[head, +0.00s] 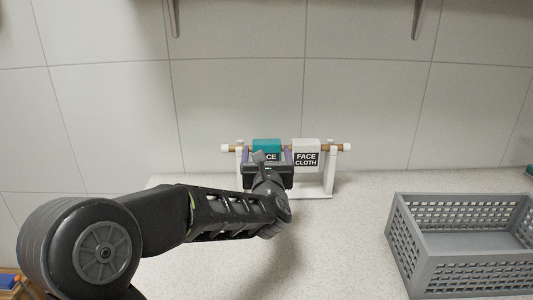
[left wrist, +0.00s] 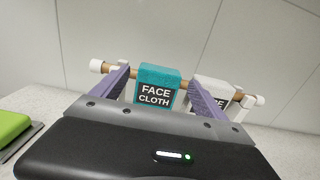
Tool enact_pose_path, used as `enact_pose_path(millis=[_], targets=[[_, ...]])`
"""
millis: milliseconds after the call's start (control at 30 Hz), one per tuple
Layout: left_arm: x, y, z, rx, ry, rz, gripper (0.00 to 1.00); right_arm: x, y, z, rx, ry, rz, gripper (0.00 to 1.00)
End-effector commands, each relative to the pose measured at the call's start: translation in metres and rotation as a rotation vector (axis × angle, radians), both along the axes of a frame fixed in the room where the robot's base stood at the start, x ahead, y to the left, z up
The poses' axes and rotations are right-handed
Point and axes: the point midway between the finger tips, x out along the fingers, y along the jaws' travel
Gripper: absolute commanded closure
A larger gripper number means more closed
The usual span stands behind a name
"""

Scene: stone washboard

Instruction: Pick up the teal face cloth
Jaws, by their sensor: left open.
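The teal face cloth (head: 266,146) hangs over the wooden bar of a small white rack (head: 329,172) at the back of the counter. In the left wrist view the teal face cloth (left wrist: 158,76) shows its black "FACE CLOTH" label. My left gripper (head: 268,157) is in front of it and hides its lower part in the head view. In the left wrist view the open purple fingers of my left gripper (left wrist: 160,92) stand on either side of the cloth, with gaps visible. A white face cloth (head: 306,146) hangs to the right on the same bar. My right gripper is not in view.
A grey slatted crate (head: 405,238) stands on the counter (head: 350,235) at the right. A green object (left wrist: 10,127) lies at the left in the left wrist view. A tiled wall is behind the rack. The counter between rack and crate is clear.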

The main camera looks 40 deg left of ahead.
Motion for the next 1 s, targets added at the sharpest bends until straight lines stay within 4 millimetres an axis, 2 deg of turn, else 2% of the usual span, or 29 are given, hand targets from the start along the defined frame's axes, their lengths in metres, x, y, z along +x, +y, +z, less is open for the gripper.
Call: enact_pose_path(millis=[167,533,800,1000], targets=[[0.014,0.011,0.000,-0.001,0.002,0.002,0.16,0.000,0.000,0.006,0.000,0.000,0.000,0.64],[0.018,0.014,0.001,-0.001,0.001,0.001,0.16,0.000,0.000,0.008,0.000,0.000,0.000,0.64],[0.048,0.035,0.000,-0.002,0.002,0.002,0.16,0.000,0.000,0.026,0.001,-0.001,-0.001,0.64],[0.058,0.043,-0.002,-0.002,0.002,0.002,0.16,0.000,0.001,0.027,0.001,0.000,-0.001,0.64]])
